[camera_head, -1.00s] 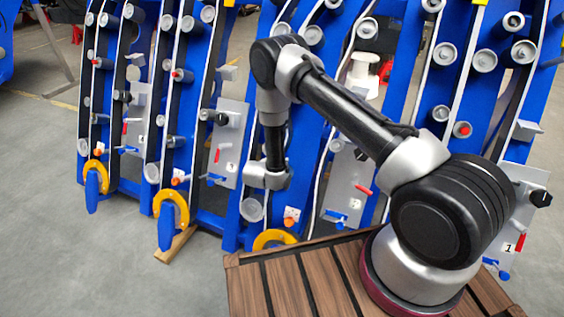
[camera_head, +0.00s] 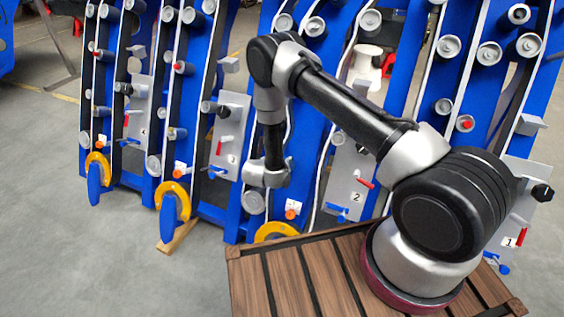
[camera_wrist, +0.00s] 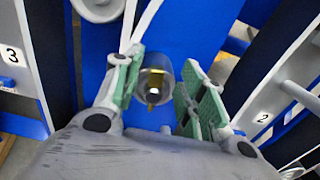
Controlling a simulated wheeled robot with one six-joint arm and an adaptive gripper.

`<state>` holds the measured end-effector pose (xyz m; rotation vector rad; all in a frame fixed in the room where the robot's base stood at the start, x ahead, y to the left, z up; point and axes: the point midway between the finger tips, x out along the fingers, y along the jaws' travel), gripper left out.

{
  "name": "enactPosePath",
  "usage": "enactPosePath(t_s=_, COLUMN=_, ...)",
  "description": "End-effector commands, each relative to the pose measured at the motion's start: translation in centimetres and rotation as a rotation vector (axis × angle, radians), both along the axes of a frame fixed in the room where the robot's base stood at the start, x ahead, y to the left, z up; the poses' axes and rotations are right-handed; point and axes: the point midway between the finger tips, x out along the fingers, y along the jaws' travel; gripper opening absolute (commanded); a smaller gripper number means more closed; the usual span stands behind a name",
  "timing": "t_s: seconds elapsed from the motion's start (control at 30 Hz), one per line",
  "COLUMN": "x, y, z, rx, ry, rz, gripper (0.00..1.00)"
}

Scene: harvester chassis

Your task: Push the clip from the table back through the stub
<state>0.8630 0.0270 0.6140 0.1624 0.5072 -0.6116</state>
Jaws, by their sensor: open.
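In the wrist view a round grey stub (camera_wrist: 164,72) stands out from a blue chassis beam. A brass-coloured pin-like piece (camera_wrist: 153,94) with a dark end shows at its front; I cannot tell whether this is the clip. My gripper (camera_wrist: 162,62) is open, its green-padded fingers on either side of the stub, with gaps visible. In the head view, the gripper is hidden behind my wrist. A grey stub (camera_head: 253,202) shows just below that wrist. No separate clip can be made out on the wooden slatted top (camera_head: 285,278) beneath my arm.
Blue chassis frames with many grey stubs stand close behind my arm. Numbered grey plates, including plate 2 (camera_head: 346,172), carry red and blue levers. A yellow ring (camera_head: 275,230) sits behind the wooden edge. Open grey floor (camera_head: 80,260) lies to the left.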

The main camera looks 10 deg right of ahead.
Motion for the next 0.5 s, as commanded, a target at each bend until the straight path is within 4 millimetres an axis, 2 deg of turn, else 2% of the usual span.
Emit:
enactPosePath(t_s=0.3, x=-4.6, y=3.6, z=3.4, rx=-0.001, ry=-0.001, rz=0.006, gripper=0.4)
enactPosePath(t_s=0.5, x=-7.1, y=5.3, z=5.1, rx=0.0, ry=0.0, rz=0.004, gripper=0.4)
